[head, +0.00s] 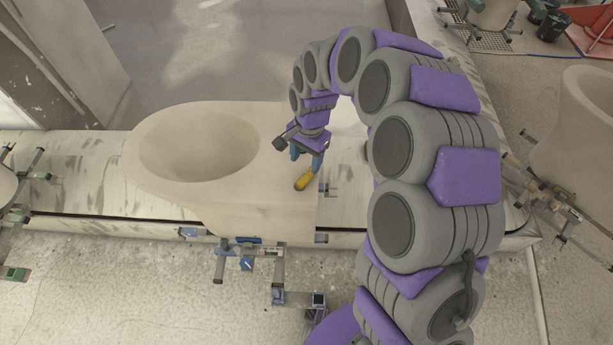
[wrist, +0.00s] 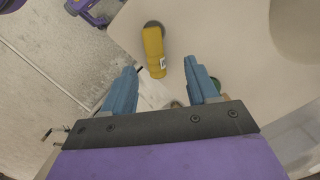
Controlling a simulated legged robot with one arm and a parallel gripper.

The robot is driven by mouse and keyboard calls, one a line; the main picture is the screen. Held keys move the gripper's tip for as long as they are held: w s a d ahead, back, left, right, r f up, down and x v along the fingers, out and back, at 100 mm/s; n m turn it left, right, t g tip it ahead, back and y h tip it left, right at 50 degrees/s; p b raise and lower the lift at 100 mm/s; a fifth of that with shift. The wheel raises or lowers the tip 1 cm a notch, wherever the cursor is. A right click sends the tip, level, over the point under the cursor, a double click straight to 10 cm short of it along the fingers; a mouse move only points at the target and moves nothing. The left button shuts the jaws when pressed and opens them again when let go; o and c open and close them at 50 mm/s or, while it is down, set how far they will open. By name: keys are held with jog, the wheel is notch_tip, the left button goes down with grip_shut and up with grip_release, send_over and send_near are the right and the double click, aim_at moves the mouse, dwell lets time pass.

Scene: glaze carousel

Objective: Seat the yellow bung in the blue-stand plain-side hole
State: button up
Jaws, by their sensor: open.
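The yellow bung (head: 305,181) shows at the right end of the pale ceramic piece (head: 222,200), just below my gripper (head: 306,164). In the wrist view the bung (wrist: 153,50) lies just past and between the blue fingertips of my gripper (wrist: 159,66). The jaws are open, with a gap on each side of the bung. A dark round spot (wrist: 153,24), perhaps a hole, meets the bung's far end. I cannot tell whether the bung lies flat or sits partly in it. Blue stand parts (head: 245,241) show below the piece's front.
The piece has a wide oval basin (head: 200,150) left of my gripper. A pale belt-like platform (head: 80,185) runs under it. Another piece (head: 588,120) stands at right. A green-marked stand (head: 15,272) is at far left.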

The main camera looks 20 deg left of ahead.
aim_at(306, 174)
jog(key=shift+s+d+f+b, duration=0.1)
jog(key=shift+s+f+b, duration=0.1)
jog(key=shift+f, duration=1.25)
jog(key=shift+s+d+f+b, duration=0.1)
jog(key=shift+s+f+b, duration=0.05)
jog(key=shift+f, duration=1.3)
grip_shut()
